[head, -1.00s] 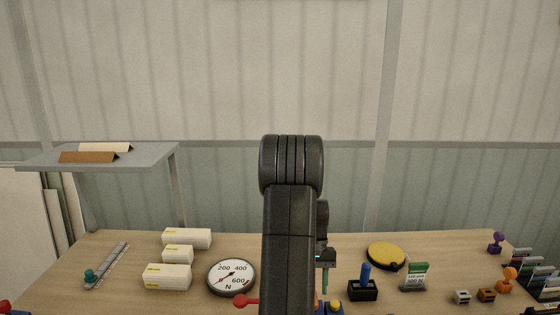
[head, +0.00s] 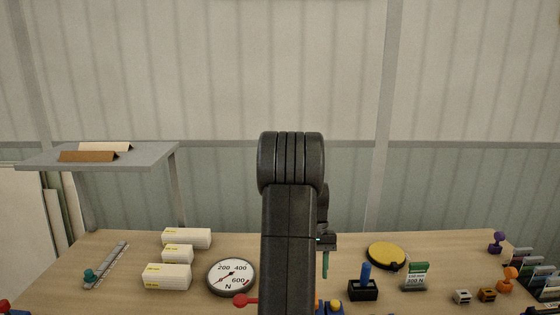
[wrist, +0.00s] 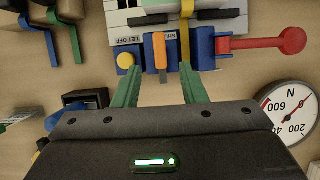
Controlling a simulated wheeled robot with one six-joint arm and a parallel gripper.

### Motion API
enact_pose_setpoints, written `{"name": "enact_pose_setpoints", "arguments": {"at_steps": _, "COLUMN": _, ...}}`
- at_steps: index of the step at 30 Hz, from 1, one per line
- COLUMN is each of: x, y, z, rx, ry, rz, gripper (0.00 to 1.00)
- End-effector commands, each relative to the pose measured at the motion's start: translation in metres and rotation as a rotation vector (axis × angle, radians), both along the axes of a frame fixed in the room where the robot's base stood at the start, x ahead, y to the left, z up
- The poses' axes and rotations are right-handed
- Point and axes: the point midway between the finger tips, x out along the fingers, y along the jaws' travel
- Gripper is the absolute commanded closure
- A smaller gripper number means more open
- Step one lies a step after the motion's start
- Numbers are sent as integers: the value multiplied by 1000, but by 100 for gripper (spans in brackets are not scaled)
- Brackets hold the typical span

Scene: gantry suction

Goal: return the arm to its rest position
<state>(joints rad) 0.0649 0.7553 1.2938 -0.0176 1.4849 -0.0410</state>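My gripper (wrist: 161,72) is open in the wrist view, with its two green fingers apart and nothing held between them. Beyond the fingertips is a device with a blue block and orange lever (wrist: 160,50), a yellow button (wrist: 125,60) and a red-knobbed handle (wrist: 290,41). In the head view my gripper (head: 325,265) shows just right of my dark arm, above the bench. My arm covers the middle of the bench and most of the device there.
On the wooden bench (head: 120,298), a round dial gauge (head: 231,277) and white boxes (head: 167,277) lie left of my arm. A yellow disc (head: 386,255), a blue-handled black block (head: 363,290) and small stamps stand right. A grey shelf (head: 150,154) is at left.

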Motion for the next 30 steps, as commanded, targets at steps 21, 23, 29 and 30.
{"name": "enact_pose_setpoints", "arguments": {"at_steps": 21, "x": -28, "y": 4, "z": -63, "rx": -1, "ry": 0, "rz": 451, "gripper": 62}}
{"name": "enact_pose_setpoints", "arguments": {"at_steps": 23, "x": -27, "y": 4, "z": -63, "rx": -1, "ry": 0, "rz": 511, "gripper": 62}}
{"name": "enact_pose_setpoints", "arguments": {"at_steps": 29, "x": -28, "y": 4, "z": -64, "rx": -1, "ry": -1, "rz": 646, "gripper": 62}}
{"name": "enact_pose_setpoints", "arguments": {"at_steps": 30, "x": -28, "y": 4, "z": -63, "rx": 0, "ry": 0, "rz": 661, "gripper": 62}}
